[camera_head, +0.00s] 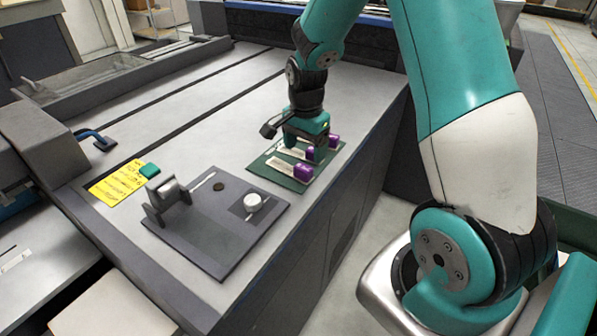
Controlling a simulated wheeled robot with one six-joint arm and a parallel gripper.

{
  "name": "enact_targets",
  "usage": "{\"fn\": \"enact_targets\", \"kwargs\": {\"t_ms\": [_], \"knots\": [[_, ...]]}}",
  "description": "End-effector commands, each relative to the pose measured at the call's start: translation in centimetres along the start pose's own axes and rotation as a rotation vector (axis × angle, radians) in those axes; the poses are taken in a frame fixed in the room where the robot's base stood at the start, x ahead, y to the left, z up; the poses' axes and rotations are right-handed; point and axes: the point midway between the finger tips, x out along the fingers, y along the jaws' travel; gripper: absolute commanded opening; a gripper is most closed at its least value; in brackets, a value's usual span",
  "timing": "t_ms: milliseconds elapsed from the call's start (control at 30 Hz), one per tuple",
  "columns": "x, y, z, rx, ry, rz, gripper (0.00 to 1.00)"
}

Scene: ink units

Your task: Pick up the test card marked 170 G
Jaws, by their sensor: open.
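Several pale test cards, each with a purple block at its right end, lie on a dark green mat (262,170). The front card (281,166) has its purple block (303,173) in plain view. Behind it is a middle card (290,153), and a rear purple block (334,141) shows at the right. Any marking is too small to read, so I cannot tell which card is 170 G. My gripper (303,146) is open and low over the middle and rear of the mat, partly hiding the cards there. I see nothing held; contact with a card cannot be told.
A dark grey board (215,248) in front holds a metal stand (166,194), a white round pot (252,202) and a small dark disc (218,186). A yellow sheet (117,181) with a green block (149,170) lies left. The worktop edge drops off right of the mat.

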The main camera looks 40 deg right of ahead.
Motion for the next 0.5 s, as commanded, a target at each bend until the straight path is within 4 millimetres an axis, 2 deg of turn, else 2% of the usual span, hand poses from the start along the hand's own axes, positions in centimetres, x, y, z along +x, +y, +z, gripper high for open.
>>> {"fn": "enact_targets", "kwargs": {"t_ms": [33,267,500], "knots": [[0.7,0.0,0.0,-0.001,-0.002,0.003,0.78],[2.4,-0.1,0.0,-0.001,-0.001,0.001,0.78],[6.0,-0.2,0.0,-0.002,-0.001,0.001,0.78]]}}
